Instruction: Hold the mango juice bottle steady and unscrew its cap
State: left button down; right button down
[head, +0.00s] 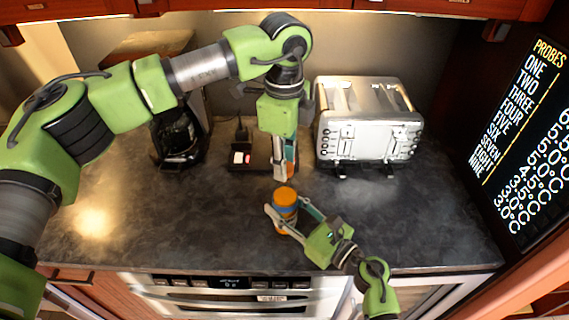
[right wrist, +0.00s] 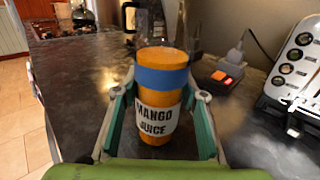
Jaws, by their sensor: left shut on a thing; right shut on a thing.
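The mango juice bottle (head: 286,216) stands upright on the dark counter, orange with a blue band near its top. Its white "MANGO JUICE" label (right wrist: 156,121) faces the right wrist camera. My right gripper (head: 285,222) is shut around the bottle's body, one finger on each side, as the right wrist view also shows. The orange cap (right wrist: 162,57) is at the top of the bottle, above the blue band.
A silver toaster (head: 368,125) stands at the back right. A coffee maker (head: 180,140) stands at the back left, with a small dark box with a switch (head: 243,158) between them. The counter left of the bottle is clear. A dark display board (head: 525,140) is at the right.

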pick_arm(q)
jog(key=shift+r, duration=0.1)
jog(key=shift+r, duration=2)
pick_arm(e)
jog(key=c, duration=1.2)
grip_release()
